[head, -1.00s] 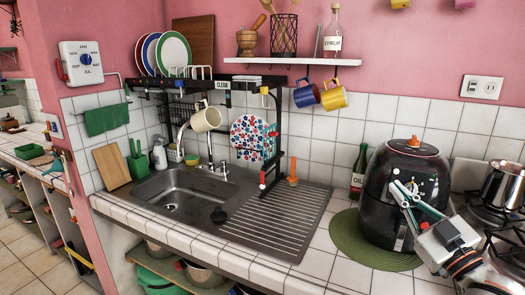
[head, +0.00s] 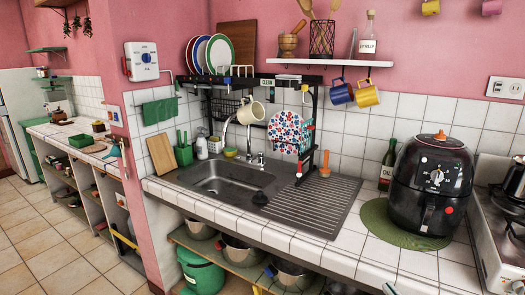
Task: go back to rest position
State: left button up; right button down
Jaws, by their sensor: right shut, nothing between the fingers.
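Only a small tip of my right gripper (head: 390,288) shows, at the bottom edge in front of the counter. The rest of it is cut off by the frame. It is shut with nothing held, and it touches nothing that I can see. My left gripper is out of view.
The tiled counter (head: 345,247) carries a sink (head: 222,178), a green round mat (head: 378,228) and a black air fryer (head: 432,185). A stove (head: 492,238) stands at the right. A dish rack (head: 313,115) rises behind the sink. Floor at the left is clear.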

jog(key=s+a+f+g, duration=0.2)
jog(key=s+a+f, duration=0.2)
jog(key=s+f, duration=0.2)
jog(key=s+a+f+g, duration=0.2)
jog(key=s+a+f, duration=0.2)
jog(key=f, duration=0.6)
jog(key=s+a+f+m+g, duration=0.1)
jog(key=s+a+f, duration=0.3)
jog(key=s+f, duration=0.4)
jog(key=shift+s+a+g, duration=0.15)
jog(key=shift+s+g, duration=0.2)
jog(key=shift+g, duration=0.05)
